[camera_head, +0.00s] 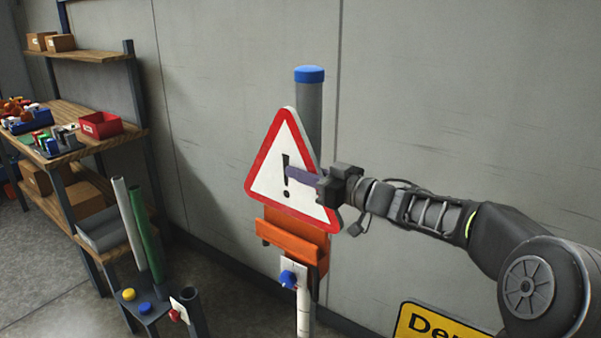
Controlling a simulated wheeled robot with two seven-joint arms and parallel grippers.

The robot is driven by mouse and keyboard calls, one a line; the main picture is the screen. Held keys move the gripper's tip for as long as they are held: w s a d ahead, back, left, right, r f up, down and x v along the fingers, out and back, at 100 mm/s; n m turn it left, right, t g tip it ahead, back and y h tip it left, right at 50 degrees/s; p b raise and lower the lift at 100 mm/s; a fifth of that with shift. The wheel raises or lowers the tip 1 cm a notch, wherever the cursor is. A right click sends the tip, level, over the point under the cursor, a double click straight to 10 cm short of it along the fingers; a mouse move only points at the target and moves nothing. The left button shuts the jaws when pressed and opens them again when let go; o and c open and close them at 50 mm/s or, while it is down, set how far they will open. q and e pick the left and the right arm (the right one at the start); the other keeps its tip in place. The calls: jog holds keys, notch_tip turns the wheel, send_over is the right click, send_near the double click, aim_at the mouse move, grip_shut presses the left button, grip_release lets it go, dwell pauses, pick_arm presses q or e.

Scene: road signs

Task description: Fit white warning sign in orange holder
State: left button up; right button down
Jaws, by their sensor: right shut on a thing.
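The white warning sign (266,182) is a triangle with a red border and a black exclamation mark. It stands upright, slightly tilted, in front of the grey post. My right gripper (300,177) comes in from the right and is shut on the sign, its finger lying across the face near the mark. The orange holder (289,243) is fixed on the post just below the sign. The sign's lower edge is at the holder's top; I cannot tell whether it is inside the slot. My left gripper is not in view.
The post has a blue cap (309,74) and a blue knob (288,279) below the holder. A shelf (95,140) with bins stands left. A small stand with tubes (147,235) is at lower left. A yellow sign (440,322) is at the bottom right.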

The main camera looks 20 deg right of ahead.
aim_at(300, 205)
notch_tip(300, 205, down, 3)
jog(key=b, duration=0.3)
jog(key=shift+f, duration=0.2)
jog(key=shift+f+b, duration=1.3)
jog(key=shift+f, duration=1.4)
jog(key=c, duration=1.3)
grip_release()
jog(key=shift+f, duration=0.15)
jog(key=shift+s+d, duration=0.1)
jog(key=shift+s, duration=0.05)
jog(key=v, duration=0.7)
jog(key=shift+s+d+b, duration=0.1)
jog(key=shift+s+b, duration=0.15)
jog(key=shift+b, duration=0.1)
